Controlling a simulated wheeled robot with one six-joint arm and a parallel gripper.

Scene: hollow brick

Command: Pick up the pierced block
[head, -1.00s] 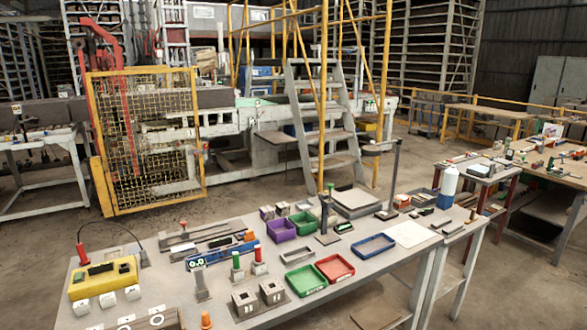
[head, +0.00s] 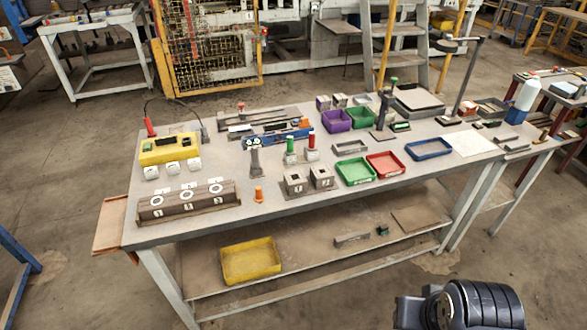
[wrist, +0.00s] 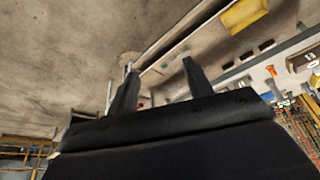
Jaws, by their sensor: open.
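Two small grey blocks with square holes in their tops stand side by side on a thin plate on the workbench (head: 220,215) in the head view. They are the left pierced block (head: 296,184) and the right pierced block (head: 321,177). The frames do not show which one is meant. My gripper (wrist: 160,80) shows in the wrist view with its two fingers apart and nothing between them. It is away from the blocks.
An orange cone (head: 258,194) stands left of the blocks. A green tray (head: 356,184) and red tray (head: 386,177) lie to their right. Green-topped and red-topped posts stand behind. A yellow bin (head: 249,260) sits on the lower shelf. Floor in front of the bench is clear.

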